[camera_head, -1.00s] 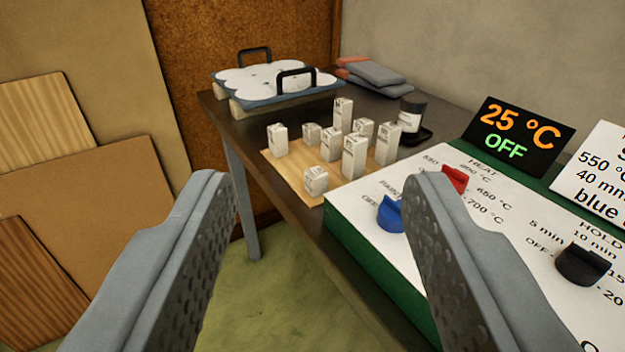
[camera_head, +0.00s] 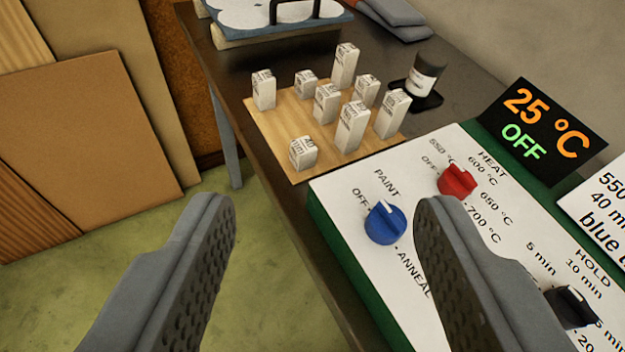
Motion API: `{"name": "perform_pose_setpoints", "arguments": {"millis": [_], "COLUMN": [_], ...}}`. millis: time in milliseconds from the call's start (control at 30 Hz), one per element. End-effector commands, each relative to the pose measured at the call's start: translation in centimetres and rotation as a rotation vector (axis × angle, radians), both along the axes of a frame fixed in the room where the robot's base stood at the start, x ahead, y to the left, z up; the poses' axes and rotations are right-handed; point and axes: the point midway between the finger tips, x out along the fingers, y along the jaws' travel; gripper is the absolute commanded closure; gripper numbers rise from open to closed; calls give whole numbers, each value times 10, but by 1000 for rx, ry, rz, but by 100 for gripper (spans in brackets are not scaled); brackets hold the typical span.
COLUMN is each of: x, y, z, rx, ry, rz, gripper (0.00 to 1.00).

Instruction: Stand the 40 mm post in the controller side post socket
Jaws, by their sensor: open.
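Several pale, square-topped posts of differing heights stand on a light wooden board (camera_head: 262,122) on the dark table. A short post (camera_head: 303,154) at the board's near left corner has a label that seems to read 40 mm. The other labels are too small to read surely. A blue-rimmed tray (camera_head: 235,30) with a white, cloud-shaped top is at the table's far end, cut off by the top edge. I cannot make out the controller side post socket. My gripper (camera_head: 327,208) is open and empty, its two grey fingers wide apart, nearer to me than the posts.
A controller (camera_head: 345,190) with a blue knob (camera_head: 385,222), red knob (camera_head: 457,181) and black knob (camera_head: 570,307) fills the right. Its display (camera_head: 535,130) reads 25 °C OFF. Boards (camera_head: 95,140) lean at left above open floor.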

Motion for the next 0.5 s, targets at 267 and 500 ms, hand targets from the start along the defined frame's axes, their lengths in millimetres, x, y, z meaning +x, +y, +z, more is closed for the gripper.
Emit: {"name": "perform_pose_setpoints", "arguments": {"millis": [267, 500], "x": [62, 109], "y": [-5, -9], "z": [-5, -13], "rx": [-76, -126], "ry": [259, 474], "rz": [62, 148], "gripper": [47, 47]}}
